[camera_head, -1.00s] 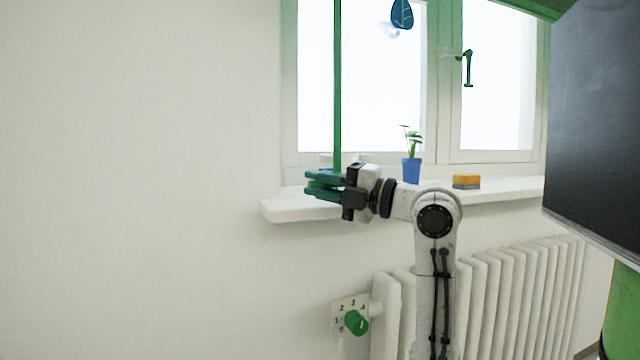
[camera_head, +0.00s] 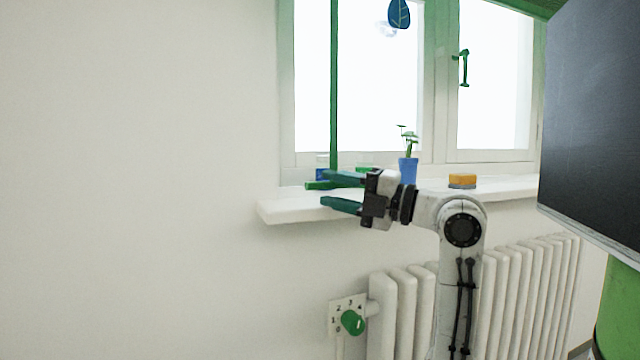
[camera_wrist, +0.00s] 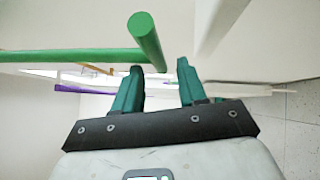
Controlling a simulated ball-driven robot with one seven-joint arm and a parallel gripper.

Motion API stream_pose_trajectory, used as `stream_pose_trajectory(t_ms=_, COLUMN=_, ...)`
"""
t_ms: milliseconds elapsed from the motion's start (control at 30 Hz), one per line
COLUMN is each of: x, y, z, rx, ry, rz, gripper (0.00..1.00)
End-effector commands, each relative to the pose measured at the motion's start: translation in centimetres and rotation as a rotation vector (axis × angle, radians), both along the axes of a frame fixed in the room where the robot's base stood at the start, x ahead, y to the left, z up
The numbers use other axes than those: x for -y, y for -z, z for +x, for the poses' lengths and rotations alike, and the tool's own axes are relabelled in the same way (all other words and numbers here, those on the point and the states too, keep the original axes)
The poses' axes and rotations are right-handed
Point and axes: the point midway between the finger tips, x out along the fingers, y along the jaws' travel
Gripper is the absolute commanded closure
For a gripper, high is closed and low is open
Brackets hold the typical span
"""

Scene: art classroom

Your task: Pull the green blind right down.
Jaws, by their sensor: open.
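A thin green rod (camera_head: 334,85) hangs in front of the left window pane. At its lower end is a short green crossbar (camera_head: 314,186), level with the sill. In the wrist view the rod (camera_wrist: 60,55) runs to the left and the crossbar (camera_wrist: 146,38) points towards the camera. My gripper (camera_head: 324,189) is open, its teal fingers apart and empty. In the wrist view the crossbar shows between and beyond the fingertips; contact cannot be told. A green edge (camera_head: 530,8) crosses the top right; I cannot tell whether it is the blind, and no lowered fabric shows.
The white sill (camera_head: 290,208) holds a blue plant pot (camera_head: 408,171), an orange sponge (camera_head: 462,180) and small items behind my gripper. A radiator (camera_head: 520,270) with a green valve knob (camera_head: 352,322) is below. A dark board (camera_head: 595,120) blocks the right; the left wall is clear.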

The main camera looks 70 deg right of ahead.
Motion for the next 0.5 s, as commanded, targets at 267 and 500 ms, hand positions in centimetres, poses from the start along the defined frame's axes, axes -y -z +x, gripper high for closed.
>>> stream_pose_trajectory(t_ms=267, x=-0.3, y=0.6, z=-5.0, rx=0.001, ry=0.003, rz=0.001, gripper=0.59)
stream_pose_trajectory(t_ms=500, x=-0.5, y=0.9, z=-6.7, rx=-0.001, ry=0.000, rz=0.000, gripper=0.59)
